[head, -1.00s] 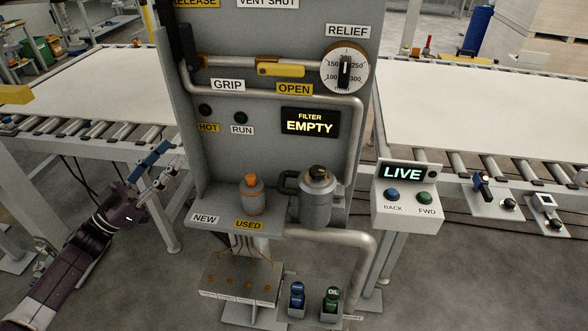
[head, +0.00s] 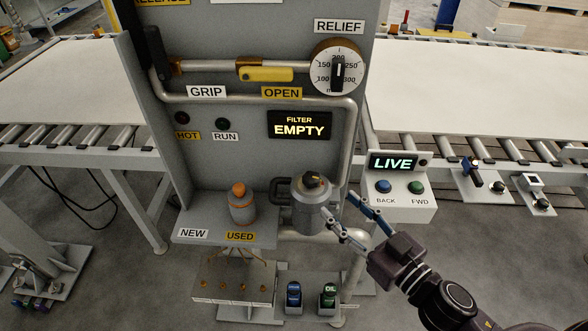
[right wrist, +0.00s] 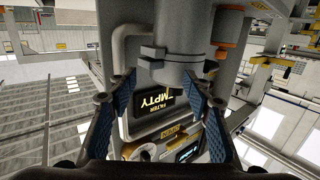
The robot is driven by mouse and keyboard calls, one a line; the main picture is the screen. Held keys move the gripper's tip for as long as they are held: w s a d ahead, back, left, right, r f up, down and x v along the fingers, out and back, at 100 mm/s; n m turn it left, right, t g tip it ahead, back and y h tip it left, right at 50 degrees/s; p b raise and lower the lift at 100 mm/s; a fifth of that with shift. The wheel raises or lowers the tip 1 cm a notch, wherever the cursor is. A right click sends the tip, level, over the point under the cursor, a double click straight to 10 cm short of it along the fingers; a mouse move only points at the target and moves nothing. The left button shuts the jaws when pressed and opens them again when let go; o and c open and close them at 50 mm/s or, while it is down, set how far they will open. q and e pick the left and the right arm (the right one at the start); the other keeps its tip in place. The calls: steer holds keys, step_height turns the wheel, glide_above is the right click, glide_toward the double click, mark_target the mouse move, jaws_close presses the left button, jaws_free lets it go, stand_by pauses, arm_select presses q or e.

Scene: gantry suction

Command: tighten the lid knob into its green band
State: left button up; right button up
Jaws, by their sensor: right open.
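The lid knob (head: 315,181) is a small dark knob with an orange mark, on top of the grey filter canister (head: 311,214). I cannot make out the green band or whether the knob points into it. My right gripper (head: 341,209) is open, just right of the canister's body and below the knob. In the right wrist view the canister (right wrist: 180,42) appears upside down beyond the spread blue-padded fingers (right wrist: 155,92), with nothing between the pads. My left gripper is not in view.
An orange-capped grey filter (head: 241,205) stands on the shelf behind the USED label. The display (head: 299,125) reads FILTER EMPTY. A pipe runs beside the canister. The LIVE button box (head: 398,187) is close to the right gripper.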

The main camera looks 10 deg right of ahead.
mark_target(317, 184)
steer(key=shift+n+y, duration=0.3)
steer(key=shift+y, duration=0.4)
steer(key=r, duration=0.1)
steer(key=a+r, duration=0.2)
steer(key=r, duration=0.1)
steer(key=shift+a, duration=0.25)
steer(key=shift+w+a+p, duration=0.2)
steer(key=shift+w+p, duration=0.2)
steer(key=shift+w, duration=0.05)
steer(key=p+x, duration=0.2)
steer(key=x, duration=0.3)
steer(key=shift+w, duration=0.1)
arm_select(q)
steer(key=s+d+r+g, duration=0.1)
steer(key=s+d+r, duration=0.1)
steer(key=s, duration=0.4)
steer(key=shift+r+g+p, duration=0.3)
arm_select(e)
steer(key=shift+w+a+f, duration=0.1)
steer(key=shift+w+a, duration=0.2)
steer(key=shift+w, duration=0.3)
